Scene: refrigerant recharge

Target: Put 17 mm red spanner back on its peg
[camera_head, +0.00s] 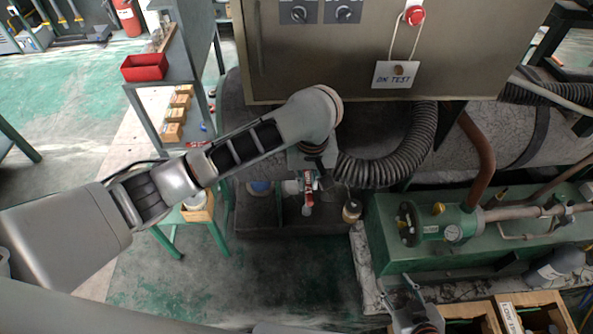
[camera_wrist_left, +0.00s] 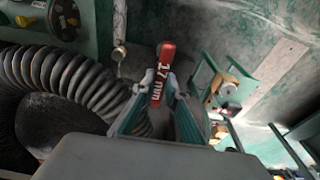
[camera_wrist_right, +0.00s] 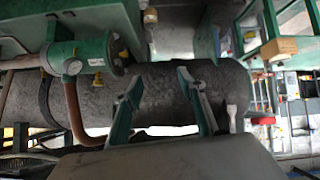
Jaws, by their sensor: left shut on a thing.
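The red spanner (camera_wrist_left: 162,69), marked "17 mm" in white, is between the fingers of my left gripper (camera_wrist_left: 161,88) in the left wrist view. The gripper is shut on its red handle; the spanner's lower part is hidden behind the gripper. In the head view the red spanner (camera_head: 309,190) appears small beneath my left arm, at the left gripper (camera_head: 307,183). My right gripper (camera_wrist_right: 163,103) is open and empty in the right wrist view; it also shows at the bottom of the head view (camera_head: 409,303). I cannot make out the spanner's peg.
A grey control cabinet (camera_head: 330,55) with an "ON TEST" tag hangs over a ribbed black hose (camera_head: 400,160). A green unit (camera_head: 385,225) with pipes and a gauge stands at right. Wooden boxes (camera_head: 510,318) are at bottom right. A shelf with a red bin (camera_head: 144,67) stands at left.

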